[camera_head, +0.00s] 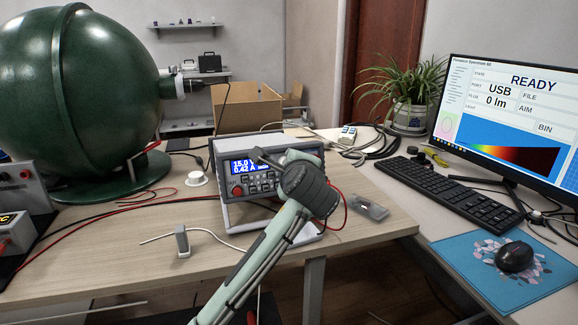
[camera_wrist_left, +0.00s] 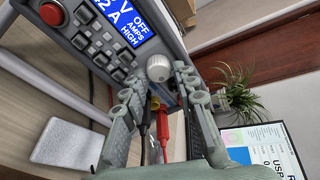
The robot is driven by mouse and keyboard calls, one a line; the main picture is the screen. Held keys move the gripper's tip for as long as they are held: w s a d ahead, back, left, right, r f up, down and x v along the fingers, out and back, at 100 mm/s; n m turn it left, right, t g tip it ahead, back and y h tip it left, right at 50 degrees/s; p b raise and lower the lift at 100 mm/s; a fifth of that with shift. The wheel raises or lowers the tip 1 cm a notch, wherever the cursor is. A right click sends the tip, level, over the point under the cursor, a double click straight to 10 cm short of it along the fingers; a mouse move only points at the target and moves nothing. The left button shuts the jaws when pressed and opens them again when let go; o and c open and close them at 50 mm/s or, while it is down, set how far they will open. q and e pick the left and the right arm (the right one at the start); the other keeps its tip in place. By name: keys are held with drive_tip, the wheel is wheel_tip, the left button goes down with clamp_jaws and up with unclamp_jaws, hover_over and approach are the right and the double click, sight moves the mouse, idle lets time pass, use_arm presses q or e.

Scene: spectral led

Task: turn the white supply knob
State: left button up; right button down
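The power supply (camera_head: 228,213) is a grey box on the wooden table, its lit blue display reading 15.0 V and 0.42 A in the head view. Its white knob (camera_wrist_left: 159,67) shows in the left wrist view, right of the display; in the head view my arm hides it. My left gripper (camera_wrist_left: 156,82) is open, its two fingers apart on either side of the knob's lower part. No clear contact with the knob shows. The gripper also shows in the head view (camera_head: 270,158), in front of the supply. My right gripper is not in view.
Red and black leads (camera_wrist_left: 164,125) hang from the supply below the knob, between my fingers. A green sphere (camera_head: 80,90) stands at left. A small grey block (camera_head: 182,241) and white cable lie in front. A monitor (camera_head: 515,120) and keyboard (camera_head: 455,190) are at right.

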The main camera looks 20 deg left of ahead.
use_arm(q)
drive_tip(key=shift+o, duration=1.4)
drive_tip(key=v, duration=1.2)
